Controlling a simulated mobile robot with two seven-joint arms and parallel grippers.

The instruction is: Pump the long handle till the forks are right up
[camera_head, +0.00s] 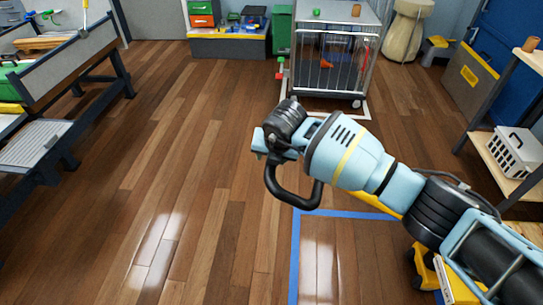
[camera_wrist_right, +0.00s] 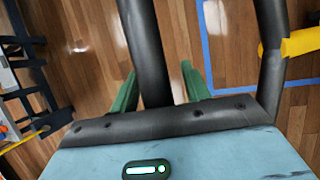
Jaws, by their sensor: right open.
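Part of a yellow wheeled truck (camera_head: 422,268) stands at the lower right of the head view, largely hidden behind my right arm. A yellow bar, which looks like part of it, also shows at the right edge of the right wrist view (camera_wrist_right: 303,43). I cannot make out the long handle for sure. A black loop (camera_head: 291,198) hangs beside my right gripper (camera_head: 268,143); whether it is the handle's grip or part of my wrist I cannot tell. In the right wrist view the green fingers of my right gripper (camera_wrist_right: 160,80) stand apart. My left gripper is out of view.
Blue tape (camera_head: 294,255) marks the floor around the truck. A wire cage cart (camera_head: 334,58) stands at the back. A bench (camera_head: 62,62) is at the left, a shelf (camera_head: 487,150) at the right. The wooden floor (camera_head: 175,150) between is clear.

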